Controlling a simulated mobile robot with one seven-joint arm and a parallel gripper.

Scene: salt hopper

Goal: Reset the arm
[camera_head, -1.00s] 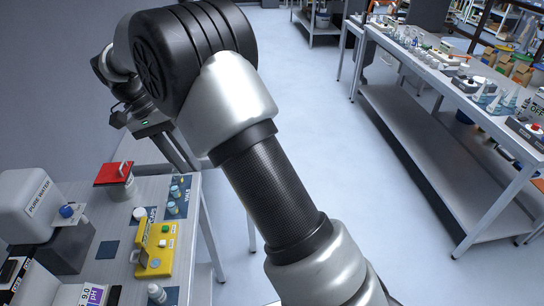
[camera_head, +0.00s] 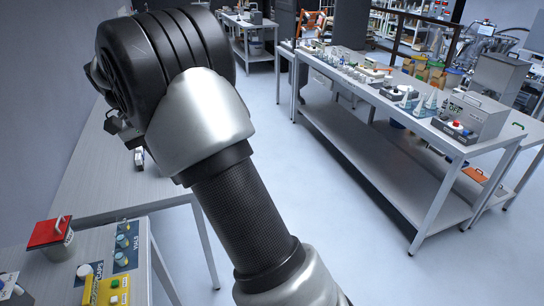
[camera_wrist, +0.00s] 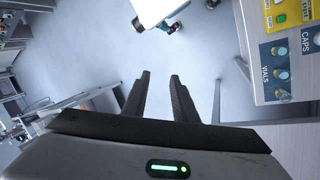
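My arm crosses the middle of the head view, bent at a large dark joint, with nothing hanging from it. My gripper (camera_wrist: 160,76) shows in the wrist view with two dark fingers apart and nothing between them, over open floor. No object is touching the fingers in the wrist view.
The vials holder (camera_wrist: 276,72) is right in the wrist view. A long bench (camera_head: 385,130) with glassware stands right; floor (camera_head: 320,220) between is clear.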

